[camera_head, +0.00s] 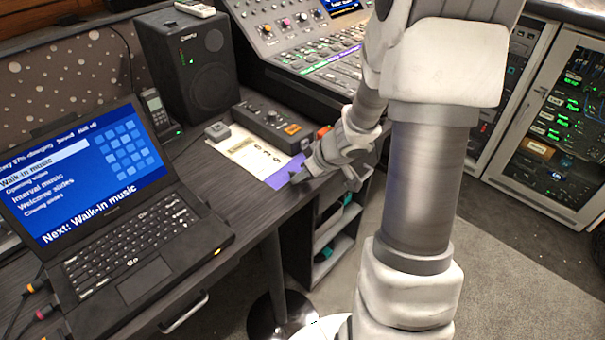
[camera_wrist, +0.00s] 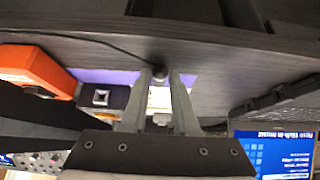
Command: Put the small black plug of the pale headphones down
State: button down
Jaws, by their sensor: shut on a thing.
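My gripper (camera_head: 297,174) is at the desk's right edge in the head view, over the purple end of a printed sheet. In the wrist view my gripper (camera_wrist: 160,78) is shut on a small dark plug (camera_wrist: 159,71), whose rounded end shows between the fingertips. A thin black cable (camera_wrist: 85,36) runs from near the plug to the left across the dark desk. The plug is too small to make out in the head view. I cannot tell whether it touches the desk. The pale headphones themselves are not recognisable in either view.
The printed sheet (camera_head: 250,157) lies left of my gripper, beside a grey control box (camera_head: 267,124) with an orange button. An open laptop (camera_head: 110,190), a black speaker (camera_head: 188,62) and a fader console (camera_head: 300,42) stand around. An orange block (camera_wrist: 35,70) is close by in the wrist view.

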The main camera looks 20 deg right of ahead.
jog(key=shift+f, duration=0.2)
jog(key=c, duration=0.7)
grip_release()
jog(key=shift+r, duration=0.5)
jog(key=shift+p+v, duration=4.25)
jog(key=shift+v, duration=1.7)
